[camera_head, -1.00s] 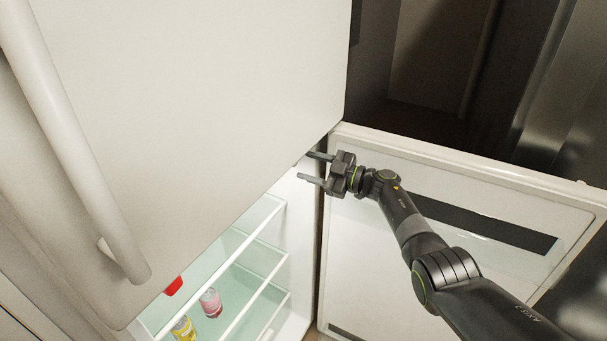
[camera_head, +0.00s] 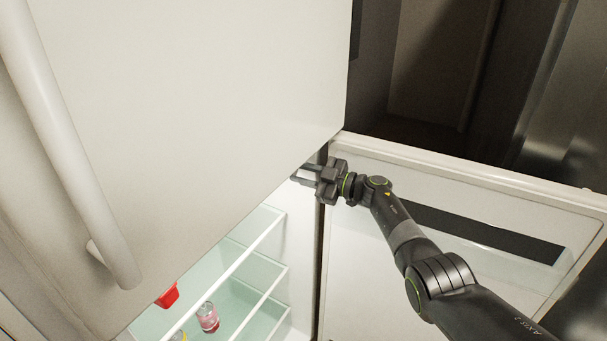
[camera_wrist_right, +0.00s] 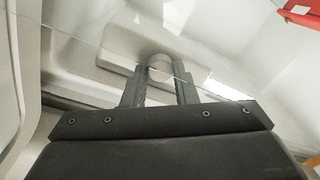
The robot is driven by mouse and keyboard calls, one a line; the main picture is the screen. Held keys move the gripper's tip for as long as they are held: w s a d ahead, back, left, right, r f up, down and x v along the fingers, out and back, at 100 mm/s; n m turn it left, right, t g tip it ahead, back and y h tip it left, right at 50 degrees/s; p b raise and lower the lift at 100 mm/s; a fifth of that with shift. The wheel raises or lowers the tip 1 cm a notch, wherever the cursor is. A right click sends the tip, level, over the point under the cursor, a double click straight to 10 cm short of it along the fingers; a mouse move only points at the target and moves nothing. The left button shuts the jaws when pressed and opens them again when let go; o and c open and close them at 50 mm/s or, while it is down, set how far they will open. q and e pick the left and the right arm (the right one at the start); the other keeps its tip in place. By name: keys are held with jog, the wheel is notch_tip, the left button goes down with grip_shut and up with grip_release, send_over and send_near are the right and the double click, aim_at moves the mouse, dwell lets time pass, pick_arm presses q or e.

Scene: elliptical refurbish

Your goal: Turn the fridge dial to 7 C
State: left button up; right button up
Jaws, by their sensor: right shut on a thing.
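The fridge dial (camera_wrist_right: 160,66) is a small round knob on a pale raised panel on the fridge's inner wall, seen in the right wrist view. My right gripper (camera_wrist_right: 160,90) has one finger on each side of it and is shut on it. In the head view my right gripper (camera_head: 304,176) reaches in at the fridge opening, below the upper door's lower edge. The dial is hidden there, and no number on it is readable. My left gripper is not in view.
The closed upper door (camera_head: 220,90) with its long handle (camera_head: 75,150) overhangs the opening. The open lower door (camera_head: 470,190) stands at the right. Glass shelves (camera_head: 255,270) hold a pink-labelled jar (camera_head: 208,317) and a red item (camera_head: 168,296).

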jog(key=shift+n, duration=0.7)
jog(key=shift+c, duration=0.4)
jog(key=o, duration=1)
jog(key=shift+d, duration=0.1)
jog(key=b+v, duration=0.2)
jog(key=v, duration=1.5)
